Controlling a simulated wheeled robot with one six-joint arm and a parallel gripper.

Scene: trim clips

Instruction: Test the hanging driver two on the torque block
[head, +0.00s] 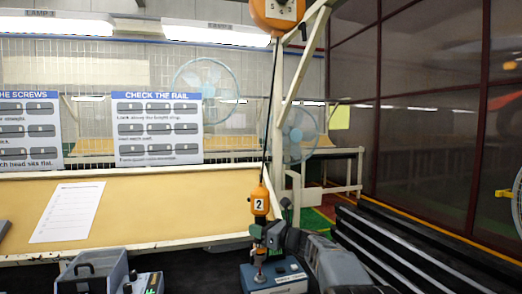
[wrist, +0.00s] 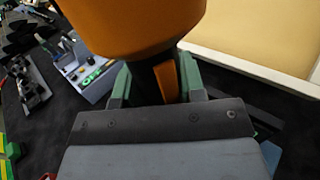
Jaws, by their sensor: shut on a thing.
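Hanging driver two (head: 259,203), orange with a white label reading 2, hangs upright on a dark cable from an orange balancer (head: 278,14) overhead. My gripper (head: 264,236) is shut on the driver's body below the label. In the wrist view the driver's orange body (wrist: 135,25) fills the top, with the green fingers of my gripper (wrist: 157,82) on either side of its dark part. The torque block (head: 277,278), a blue-grey box, is directly below the driver. The driver's lower end is at the block's top; I cannot tell whether it touches.
A tan sloped board with a white sheet (head: 67,212) lies behind. Dark rails (head: 400,250) run at the right.

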